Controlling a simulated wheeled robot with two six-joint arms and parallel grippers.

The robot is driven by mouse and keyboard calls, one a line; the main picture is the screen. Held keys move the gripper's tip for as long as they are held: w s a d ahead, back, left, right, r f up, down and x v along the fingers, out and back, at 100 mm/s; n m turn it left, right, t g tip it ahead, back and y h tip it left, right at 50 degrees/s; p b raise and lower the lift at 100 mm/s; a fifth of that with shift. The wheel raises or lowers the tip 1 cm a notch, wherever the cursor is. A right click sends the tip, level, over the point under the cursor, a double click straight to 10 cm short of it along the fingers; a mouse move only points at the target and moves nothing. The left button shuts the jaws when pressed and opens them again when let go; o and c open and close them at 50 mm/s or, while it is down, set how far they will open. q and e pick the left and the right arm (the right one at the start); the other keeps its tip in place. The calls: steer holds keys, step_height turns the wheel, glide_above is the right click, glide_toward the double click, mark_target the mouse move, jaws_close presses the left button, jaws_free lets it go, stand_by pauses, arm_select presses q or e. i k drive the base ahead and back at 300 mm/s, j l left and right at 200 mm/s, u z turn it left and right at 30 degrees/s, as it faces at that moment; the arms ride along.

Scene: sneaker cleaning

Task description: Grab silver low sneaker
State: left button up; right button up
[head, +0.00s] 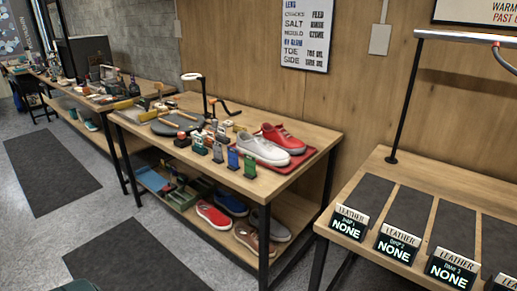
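A pale silver-white low sneaker (262,150) sits on a red tray (311,158) at the right end of the middle workbench. A red sneaker (285,138) with a white sole stands close behind it on the same tray. I cannot tell for sure which of the pale shoes is the silver one. Neither of my grippers is in view.
The middle workbench (296,183) holds small coloured bottles, tools and a lamp. Its lower shelf has red (213,215), blue (231,203) and brown (252,240) shoes. A right-hand bench (417,182) carries dark mats and "NONE" signs. Dark floor mats (135,262) lie in front.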

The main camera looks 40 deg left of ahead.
mark_target(256, 145)
steer(key=u, duration=1.25)
